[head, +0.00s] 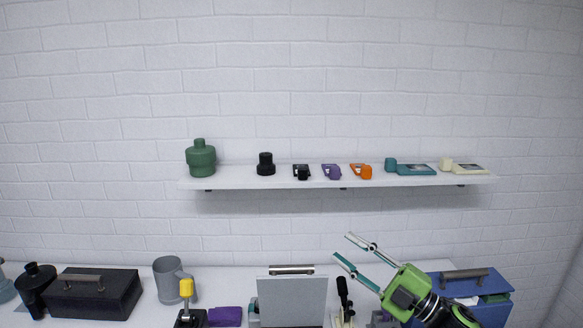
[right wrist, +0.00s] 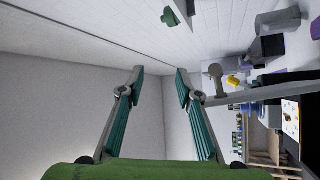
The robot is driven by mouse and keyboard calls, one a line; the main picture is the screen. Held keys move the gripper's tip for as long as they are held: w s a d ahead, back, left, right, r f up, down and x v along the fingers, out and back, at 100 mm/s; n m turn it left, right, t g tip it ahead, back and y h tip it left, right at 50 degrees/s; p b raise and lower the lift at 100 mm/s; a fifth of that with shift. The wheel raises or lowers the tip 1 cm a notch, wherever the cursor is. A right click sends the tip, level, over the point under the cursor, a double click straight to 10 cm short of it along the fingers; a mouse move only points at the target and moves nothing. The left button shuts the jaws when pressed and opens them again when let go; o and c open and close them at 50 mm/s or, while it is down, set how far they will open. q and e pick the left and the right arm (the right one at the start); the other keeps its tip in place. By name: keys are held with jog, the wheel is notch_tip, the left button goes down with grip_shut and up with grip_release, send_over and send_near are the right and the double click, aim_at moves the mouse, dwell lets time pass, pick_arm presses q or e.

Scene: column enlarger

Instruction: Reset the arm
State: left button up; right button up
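My right gripper (head: 343,246) comes in from the lower right in the head view, green with teal finger pads. Its two fingers are spread apart with nothing between them, above the right part of the table and in front of the wall. The right wrist view also shows the right gripper (right wrist: 158,75) open and empty, with the wall and ceiling beyond it. My left gripper does not show in either view. The green body of the right gripper hides part of the blue box (head: 488,284) behind it.
A white shelf (head: 250,184) on the brick wall holds a green bottle (head: 200,158) and several small parts. On the white table (head: 228,275) stand a black box (head: 95,292), a grey mug (head: 170,280), a grey panel (head: 292,300) and a black-handled tool (head: 343,290). Space above the table is free.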

jog(key=s+d+f+m+h, duration=0.3)
jog(key=s+f+m+h, duration=0.3)
jog(key=f+m+h, duration=0.4)
jog(key=s+d+f+m+h, duration=0.3)
jog(key=s+f+m+h, duration=0.2)
jog(key=f+m+h, duration=0.5)
jog(key=s+d+f+m+g+y, duration=0.1)
jog(key=s+f+g, duration=0.35)
jog(key=s, duration=0.85)
jog(key=s+f+m+g+y, duration=0.1)
jog(key=s+f+g, duration=0.4)
jog(key=s, duration=0.8)
jog(key=s+f+b, duration=0.3)
jog(key=f+b, duration=0.4)
jog(key=f, duration=2.8)
jog(key=s+d+f+g+b, duration=0.2)
jog(key=s+d+f+b, duration=0.1)
jog(key=s+f, duration=1.4)
notch_tip(320, 180, down, 3)
jog(key=shift+d+r+b, duration=0.15)
jog(key=shift+b, duration=0.45)
